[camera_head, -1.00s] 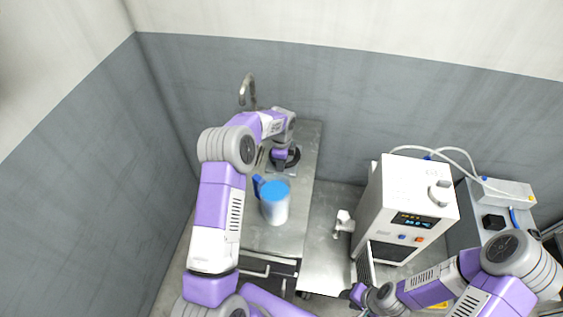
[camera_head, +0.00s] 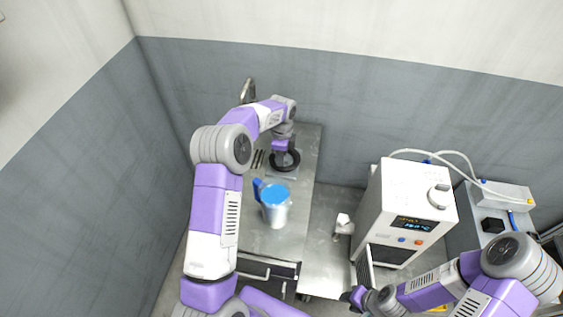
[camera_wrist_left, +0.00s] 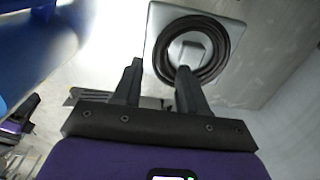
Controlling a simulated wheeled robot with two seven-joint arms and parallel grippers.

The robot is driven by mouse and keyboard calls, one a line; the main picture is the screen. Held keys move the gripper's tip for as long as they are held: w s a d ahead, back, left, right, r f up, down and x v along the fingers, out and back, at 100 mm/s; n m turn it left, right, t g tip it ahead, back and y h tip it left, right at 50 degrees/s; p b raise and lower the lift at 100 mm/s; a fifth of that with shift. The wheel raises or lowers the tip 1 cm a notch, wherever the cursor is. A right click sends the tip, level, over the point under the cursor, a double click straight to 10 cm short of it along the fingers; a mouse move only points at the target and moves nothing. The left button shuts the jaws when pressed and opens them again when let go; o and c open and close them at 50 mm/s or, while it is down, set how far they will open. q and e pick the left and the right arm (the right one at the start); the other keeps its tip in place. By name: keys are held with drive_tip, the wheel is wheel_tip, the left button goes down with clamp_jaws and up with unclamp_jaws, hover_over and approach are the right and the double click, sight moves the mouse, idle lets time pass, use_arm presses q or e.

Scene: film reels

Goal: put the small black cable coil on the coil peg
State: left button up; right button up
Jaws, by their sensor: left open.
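The small black cable coil (camera_head: 292,165) lies on a pale square plate (camera_head: 274,174) on the metal bench. In the left wrist view the coil (camera_wrist_left: 222,48) forms a round ring on that plate (camera_wrist_left: 234,93). A pale upright shape, which looks like the coil peg (camera_wrist_left: 194,46), shows inside the ring. My left gripper (camera_wrist_left: 158,72) is open and empty; one fingertip overlaps the ring's near edge in the picture. In the head view my left gripper (camera_head: 284,146) is just above the coil. My right gripper (camera_head: 356,295) is low at the right, its jaws unclear.
A blue-lidded jug (camera_head: 275,210) stands on the bench in front of the coil. A tap (camera_head: 247,90) is behind. A white machine with a display (camera_head: 410,215) stands at the right, beside a second bench (camera_head: 325,245). The wall is close behind.

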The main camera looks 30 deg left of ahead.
use_arm(q)
wheel_tip(320, 180, up, 6)
drive_tip(key=shift+p, duration=0.35)
